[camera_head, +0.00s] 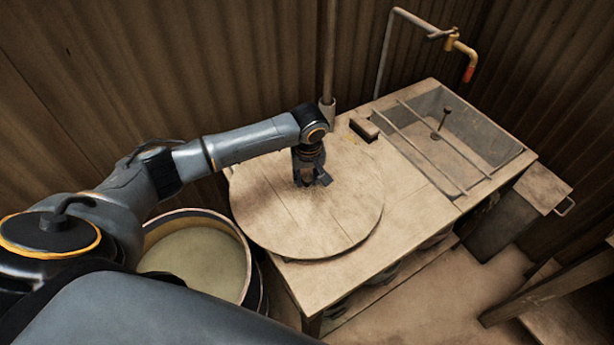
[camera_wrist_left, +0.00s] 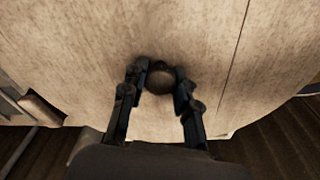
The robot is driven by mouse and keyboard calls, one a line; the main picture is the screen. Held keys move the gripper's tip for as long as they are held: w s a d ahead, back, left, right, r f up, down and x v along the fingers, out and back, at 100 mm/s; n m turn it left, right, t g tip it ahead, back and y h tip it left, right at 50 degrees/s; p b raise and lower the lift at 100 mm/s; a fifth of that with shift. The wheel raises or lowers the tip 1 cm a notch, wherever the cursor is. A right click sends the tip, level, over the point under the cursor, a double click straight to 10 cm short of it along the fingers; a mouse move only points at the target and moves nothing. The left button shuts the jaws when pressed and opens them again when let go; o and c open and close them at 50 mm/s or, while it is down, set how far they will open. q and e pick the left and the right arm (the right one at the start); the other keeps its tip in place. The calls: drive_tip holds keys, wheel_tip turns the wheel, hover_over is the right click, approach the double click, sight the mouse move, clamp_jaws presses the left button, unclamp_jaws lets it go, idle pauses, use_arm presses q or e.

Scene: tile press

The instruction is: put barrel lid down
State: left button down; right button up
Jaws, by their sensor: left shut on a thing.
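The barrel lid (camera_head: 310,215) is a large round wooden disc. It lies flat over the left end of the wooden counter, or just above it; I cannot tell which. Its left edge reaches close to the barrel. My left gripper (camera_head: 312,180) is at the lid's middle and points down. In the left wrist view, its two fingers (camera_wrist_left: 160,85) are closed around a round dark knob (camera_wrist_left: 159,80) on the lid. The barrel (camera_head: 200,255) stands open at the counter's left, with pale liquid inside. My right gripper is not in view.
The wooden counter (camera_head: 405,200) has a sink (camera_head: 455,130) with two bars across it at the right. A small block (camera_head: 364,129) lies behind the lid. A pipe with a tap (camera_head: 462,50) is above the sink. Corrugated walls close off the back.

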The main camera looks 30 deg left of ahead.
sight(308, 184)
use_arm(q)
drive_tip(key=c, duration=1.1)
unclamp_jaws()
drive_tip(key=shift+o, duration=0.5)
wheel_tip(308, 184, up, 12)
drive_tip(key=s+d, duration=0.1)
drive_tip(key=shift+s, duration=0.1)
